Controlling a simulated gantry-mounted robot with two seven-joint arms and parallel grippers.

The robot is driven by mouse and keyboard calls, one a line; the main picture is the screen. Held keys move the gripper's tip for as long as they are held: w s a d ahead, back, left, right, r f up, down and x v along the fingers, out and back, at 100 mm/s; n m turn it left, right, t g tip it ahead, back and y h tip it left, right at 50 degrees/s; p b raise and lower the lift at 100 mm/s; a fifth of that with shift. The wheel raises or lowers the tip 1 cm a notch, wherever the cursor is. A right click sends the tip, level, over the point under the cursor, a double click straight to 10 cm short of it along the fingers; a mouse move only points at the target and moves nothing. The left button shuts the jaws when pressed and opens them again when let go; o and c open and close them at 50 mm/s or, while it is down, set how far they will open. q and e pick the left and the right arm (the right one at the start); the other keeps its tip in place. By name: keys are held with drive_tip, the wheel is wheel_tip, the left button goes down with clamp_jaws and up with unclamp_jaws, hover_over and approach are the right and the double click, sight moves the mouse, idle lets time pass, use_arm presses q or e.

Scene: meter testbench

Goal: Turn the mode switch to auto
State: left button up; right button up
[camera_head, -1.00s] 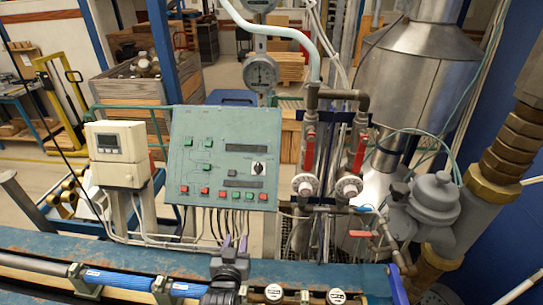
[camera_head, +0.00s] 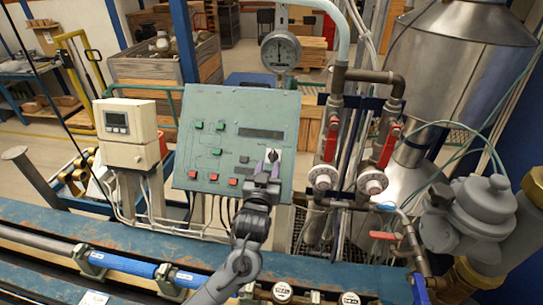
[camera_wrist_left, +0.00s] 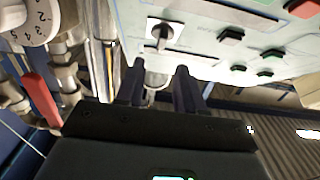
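The mode switch (camera_head: 273,155) is a dark knob on a white square plate at the right side of the green control panel (camera_head: 207,110). The wrist view also shows the switch (camera_wrist_left: 162,37), its grey lever just ahead of my fingers. My left gripper (camera_head: 267,169) is at the panel's lower right, just below the switch, and covers part of the panel. Contact with the switch is not visible. My right gripper is in neither view.
Red and green buttons (camera_head: 234,182) sit left of the switch. Red-handled valves (camera_head: 388,146) and pipes stand close to the panel's right. A white meter box (camera_head: 127,131) stands at left. A blue bench rail (camera_head: 120,235) runs along the front.

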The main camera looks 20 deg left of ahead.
sight(273, 152)
use_arm(q)
drive_tip(key=shift+w+a+p, duration=0.1)
drive_tip(key=shift+w+a, duration=0.1)
drive_tip(key=shift+w, duration=0.8)
drive_tip(key=shift+w+a+p, duration=0.1)
drive_tip(key=shift+w+a, duration=0.05)
drive_tip(key=shift+w, duration=0.8)
drive_tip(key=shift+w+a+p, duration=0.1)
drive_tip(key=shift+w+a, duration=0.1)
drive_tip(key=shift+w, duration=0.8)
clamp_jaws()
